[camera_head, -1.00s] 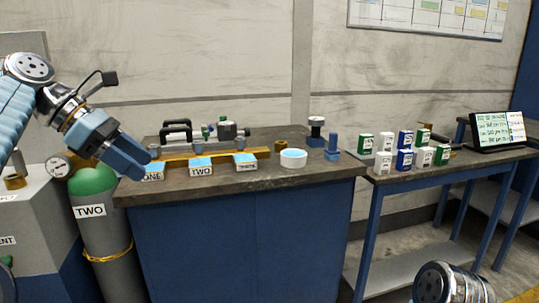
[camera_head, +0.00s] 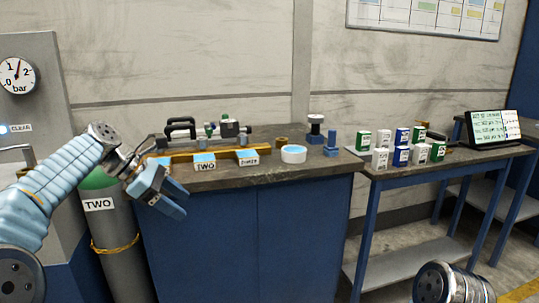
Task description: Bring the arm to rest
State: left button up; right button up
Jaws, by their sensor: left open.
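My left gripper (camera_head: 183,203) is open and empty, with its blue fingers pointing down and right in front of the bench's left front edge. Behind the gripper on the bench stands a device with a black handle (camera_head: 182,124), which may be the microscope arm; I cannot tell. The gripper is apart from it. My right gripper is not in view; only a metal part of my arm shows at lower right.
Several small boxes (camera_head: 402,146) and a screen (camera_head: 494,126) stand on the right table. A gauge panel (camera_head: 18,75) rises at left.

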pick_arm(q)
jog(key=s+d+f+m+y, duration=0.1)
jog(key=d+f+m, duration=0.2)
jog(key=f, duration=1.5)
jog(key=s+d+f+m+y, duration=0.1)
jog(key=d+f+m+y, duration=0.2)
jog(key=f, duration=1.5)
jog(key=s+d+f+m+g, duration=0.25)
jog(key=s+f+m, duration=0.35)
jog(key=s+f, duration=0.75)
jog(key=s+d+f+m, duration=0.1)
jog(key=s+f+m, duration=0.1)
jog(key=s, duration=0.4)
jog(key=s+d+f+m, duration=0.1)
jog(key=s+m, duration=0.2)
jog(key=s, duration=0.3)
jog(key=shift+d+f+m+t, duration=0.15)
jog(key=shift+f+m+t, duration=0.2)
jog(key=shift+m, duration=0.05)
